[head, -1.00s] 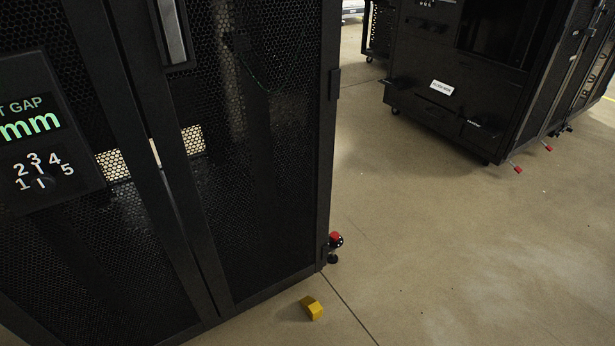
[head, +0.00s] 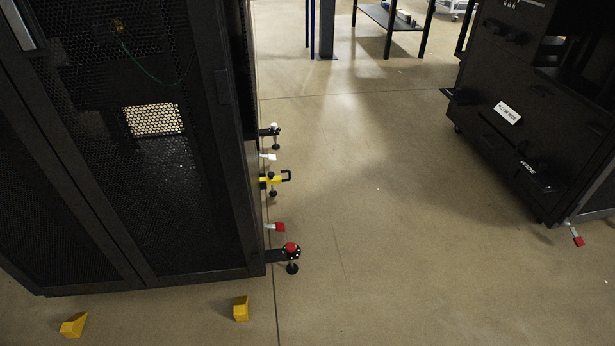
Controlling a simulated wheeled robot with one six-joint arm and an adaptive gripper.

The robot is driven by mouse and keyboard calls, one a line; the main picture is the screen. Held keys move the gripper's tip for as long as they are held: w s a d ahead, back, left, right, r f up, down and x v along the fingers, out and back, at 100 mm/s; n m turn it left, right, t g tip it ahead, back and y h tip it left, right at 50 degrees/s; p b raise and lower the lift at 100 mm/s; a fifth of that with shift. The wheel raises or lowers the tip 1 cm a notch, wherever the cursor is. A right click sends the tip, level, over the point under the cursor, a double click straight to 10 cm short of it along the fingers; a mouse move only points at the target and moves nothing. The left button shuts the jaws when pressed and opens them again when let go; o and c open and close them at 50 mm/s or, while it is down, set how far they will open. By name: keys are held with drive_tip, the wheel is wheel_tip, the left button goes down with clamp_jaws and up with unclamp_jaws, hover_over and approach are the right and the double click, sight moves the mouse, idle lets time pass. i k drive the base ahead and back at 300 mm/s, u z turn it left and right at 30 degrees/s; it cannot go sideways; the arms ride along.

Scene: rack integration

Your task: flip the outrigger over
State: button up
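Several outrigger-like parts stick out low from the right side of the black mesh-door rack (head: 222,150). A yellow one with a black loop handle (head: 273,180) is in the middle of the row. A black one with a red knob and a foot below it (head: 290,252) is at the near corner. I cannot tell which one the task means. My gripper is not in view.
Small red (head: 276,227) and white (head: 269,156) tabs stick out between these parts. Two yellow wedges (head: 240,309) (head: 73,325) lie on the floor before the rack. Another black rack (head: 510,125) stands at right. The floor between the racks (head: 370,200) is clear.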

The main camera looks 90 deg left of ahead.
sight(278, 179)
drive_tip(key=u, duration=2.6)
drive_tip(key=i, duration=1)
drive_tip(key=z, duration=0.45)
drive_tip(key=i, duration=1.55)
drive_tip(key=u, duration=0.9)
drive_tip(key=i, duration=0.65)
drive_tip(key=u, duration=0.3)
